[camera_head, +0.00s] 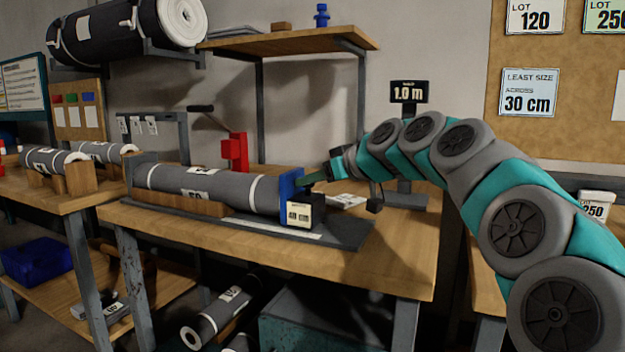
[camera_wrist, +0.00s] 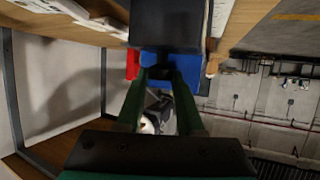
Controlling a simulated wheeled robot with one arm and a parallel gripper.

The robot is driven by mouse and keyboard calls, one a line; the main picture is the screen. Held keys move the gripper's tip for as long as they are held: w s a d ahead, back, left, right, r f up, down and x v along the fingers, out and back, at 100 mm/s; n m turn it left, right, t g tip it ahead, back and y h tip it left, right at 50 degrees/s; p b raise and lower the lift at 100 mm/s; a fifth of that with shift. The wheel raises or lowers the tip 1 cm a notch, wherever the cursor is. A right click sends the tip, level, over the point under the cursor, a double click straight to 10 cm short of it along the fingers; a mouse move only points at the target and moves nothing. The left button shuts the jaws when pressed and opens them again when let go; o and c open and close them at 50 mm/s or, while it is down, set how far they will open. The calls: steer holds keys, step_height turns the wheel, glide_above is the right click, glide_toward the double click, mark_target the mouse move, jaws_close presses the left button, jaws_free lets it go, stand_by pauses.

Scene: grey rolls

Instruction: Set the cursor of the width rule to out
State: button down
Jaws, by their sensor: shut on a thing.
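The width rule (camera_head: 340,236) is a flat dark base with a pale strip on the bench. A grey roll (camera_head: 225,184) with white bands lies on a wooden cradle above it. The blue cursor (camera_head: 289,184) stands upright at the roll's right end; a dark block with a cream label (camera_head: 299,215), too small to read, is at its foot. My gripper (camera_head: 308,179) reaches in from the right and is shut on the blue cursor. In the wrist view its green fingers (camera_wrist: 163,78) meet the blue piece (camera_wrist: 190,65); the contact is partly dark.
A display (camera_head: 409,91) reading 1.0 m stands behind my arm. A red clamp-like part (camera_head: 234,150) is behind the roll. A wooden shelf (camera_head: 290,39) is above. More rolls (camera_head: 53,160) lie at left. The rule's right end is clear.

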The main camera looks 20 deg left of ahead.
stand_by(0.8)
steer(key=d+b, duration=0.3)
steer(key=d, duration=0.4)
steer(key=shift+s, duration=0.3)
steer(key=c, duration=0.8)
jaws_free()
steer(key=shift+c, duration=0.2)
steer(key=v, duration=0.7)
steer(key=shift+s+d+r, duration=0.15)
steer(key=shift+s+d, duration=0.05)
steer(key=shift+d, duration=0.1)
